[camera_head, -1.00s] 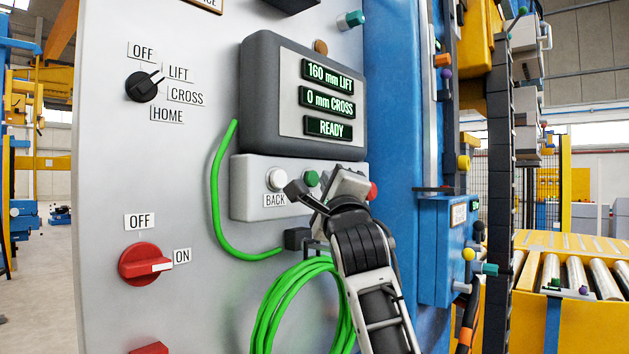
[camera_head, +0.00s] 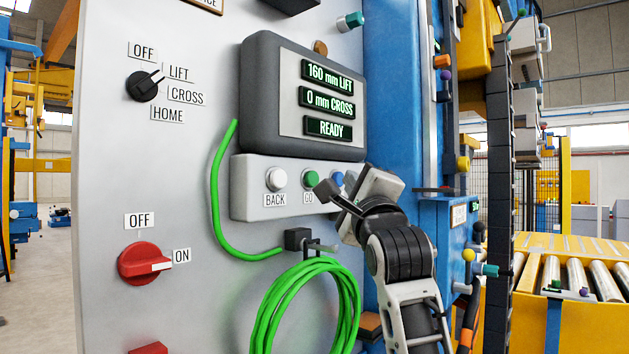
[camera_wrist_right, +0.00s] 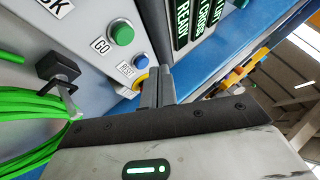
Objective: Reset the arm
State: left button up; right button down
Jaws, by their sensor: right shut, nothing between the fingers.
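My right gripper (camera_head: 328,192) is in front of the button box (camera_head: 243,190), near its right end, and hides part of it. In the right wrist view its fingers (camera_wrist_right: 155,88) are shut together and empty, beside the blue RESET button (camera_wrist_right: 141,62) with a yellow ring behind them. I cannot tell from these views whether the fingers touch the panel. The white BACK button (camera_head: 276,179) and green GO button (camera_head: 311,178) show to the left of the gripper. The display (camera_head: 330,100) reads 160 mm LIFT, 0 mm CROSS, READY. My left gripper is not in view.
A green cable coil (camera_head: 290,305) hangs from a black hook (camera_head: 297,239) below the box, close to my right arm. A black selector knob (camera_head: 142,87) and a red OFF/ON switch (camera_head: 142,263) are on the panel's left. A roller conveyor (camera_head: 575,272) stands at the right.

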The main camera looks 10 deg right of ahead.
dwell(0.3)
jog(key=s+d+f+n+g, duration=0.1)
jog(key=s+f+n+g, duration=0.15)
jog(key=f, duration=0.85)
jog(key=s+f+n+g, duration=0.2)
jog(key=f+n+g, duration=0.15)
jog(key=f, duration=0.85)
jog(key=s+d+f+n+g, duration=0.1)
jog(key=s+f+n+g, duration=0.2)
jog(key=f, duration=0.8)
jog(key=s+f+n+g, duration=0.5)
jog(key=s+f+n, duration=0.2)
jog(key=s+f, duration=0.55)
jog(key=s+f+n+g+y, duration=0.1)
jog(key=s+f+n+g, duration=0.3)
jog(key=s, duration=0.5)
jog(key=s+f+n+g, duration=0.1)
jog(key=s+f+n, duration=0.35)
jog(key=s, duration=0.45)
jog(key=w+a+f+t+y, duration=0.2)
jog(key=w+a+f+t, duration=0.3)
jog(key=f, duration=0.4)
jog(key=shift+w+a+t+y, duration=0.35)
jog(key=shift+w+t, duration=0.25)
jog(key=shift+w, duration=0.15)
